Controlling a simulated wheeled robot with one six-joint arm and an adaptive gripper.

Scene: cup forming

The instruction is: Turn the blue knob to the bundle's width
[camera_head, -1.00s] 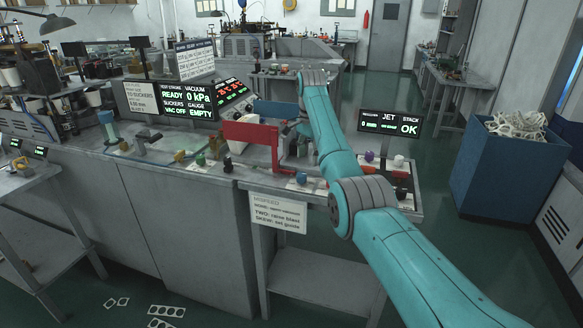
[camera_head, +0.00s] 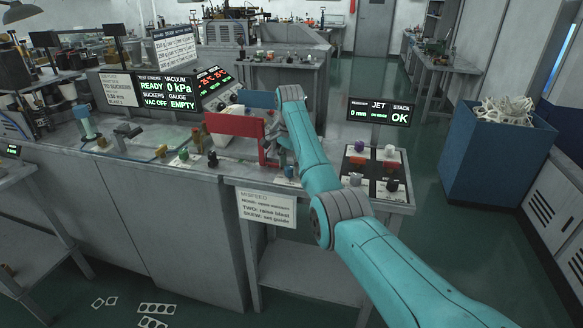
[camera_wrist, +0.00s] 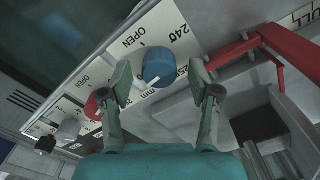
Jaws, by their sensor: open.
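The blue knob (camera_wrist: 157,64) stands on a white scale plate (camera_wrist: 135,45) with printed "OPEN" and "240" marks, and a white pointer shows at its base. In the head view the blue knob (camera_head: 289,171) shows at the bench edge, partly beside my arm. My gripper (camera_wrist: 161,72) is open, with one finger on either side of the knob in the wrist picture. Gaps show between fingers and knob; I cannot tell how deep the knob sits between them. I cannot make out a bundle.
A red bracket (camera_wrist: 270,45) stands right of the knob; the red plate (camera_head: 235,124) shows in the head view. Red, white and black knobs sit left in the wrist view. The jet display (camera_head: 380,111) reads "0 mm" and "OK". A blue bin (camera_head: 495,165) stands at right.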

